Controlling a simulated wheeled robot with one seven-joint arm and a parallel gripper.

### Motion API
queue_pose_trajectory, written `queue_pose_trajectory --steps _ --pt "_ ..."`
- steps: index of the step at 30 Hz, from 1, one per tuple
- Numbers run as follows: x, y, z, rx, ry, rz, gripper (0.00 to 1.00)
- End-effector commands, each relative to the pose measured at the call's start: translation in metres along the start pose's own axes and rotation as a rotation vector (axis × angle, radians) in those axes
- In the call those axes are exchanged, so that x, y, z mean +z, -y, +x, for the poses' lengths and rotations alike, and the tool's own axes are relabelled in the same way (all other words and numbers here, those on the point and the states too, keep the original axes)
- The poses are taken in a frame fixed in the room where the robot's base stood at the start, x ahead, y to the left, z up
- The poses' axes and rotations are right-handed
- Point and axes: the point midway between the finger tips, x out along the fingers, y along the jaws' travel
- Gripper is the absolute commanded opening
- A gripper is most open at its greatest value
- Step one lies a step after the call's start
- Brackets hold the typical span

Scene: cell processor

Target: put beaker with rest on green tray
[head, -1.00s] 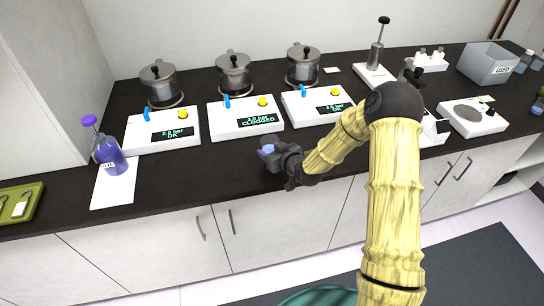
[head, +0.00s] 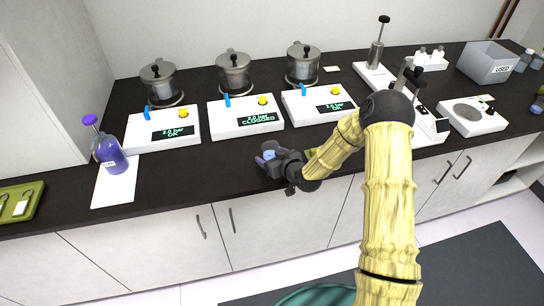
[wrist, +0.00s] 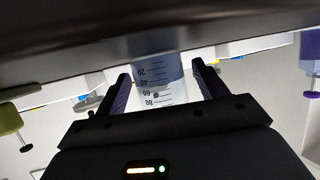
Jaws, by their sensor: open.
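A clear graduated beaker (wrist: 160,85) with pale purple liquid stands between the two fingers of my gripper (wrist: 160,88) in the wrist view, which looks upside down. My gripper is open, with a finger on each side of the beaker; I cannot tell whether they touch it. In the head view my gripper (head: 270,160) is low at the counter's front edge, and only a bluish bit of the beaker (head: 268,154) shows. A green tray (head: 36,203) with small items lies at the far left. Another green thing (head: 309,153), mostly hidden, shows just right of my gripper.
A purple-capped bottle (head: 110,155) stands on white paper (head: 114,190) at the left. Three white pressure units with metal pots line the counter; the middle one (head: 245,118) reads CLOGGED. A grey USED bin (head: 489,66) and a round-topped device (head: 471,118) stand at the right.

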Motion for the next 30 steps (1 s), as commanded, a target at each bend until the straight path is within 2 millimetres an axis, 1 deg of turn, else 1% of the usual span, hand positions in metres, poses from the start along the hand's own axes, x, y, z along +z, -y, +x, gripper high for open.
queue_pose_trajectory --steps 5,8,11,24,27,30 --pt "-0.004 0.0 -0.002 0.0 0.0 0.0 0.71" --pt "-0.001 0.0 -0.011 0.0 0.001 0.0 0.71" --pt "-0.001 -0.001 -0.025 0.001 0.001 0.0 0.71" --pt "-0.001 -0.001 -0.105 0.002 0.0 -0.001 0.71" --pt "-0.001 -0.001 -0.116 0.002 0.0 0.0 0.71" --pt "-0.002 0.0 -0.121 0.001 0.0 0.0 0.71"
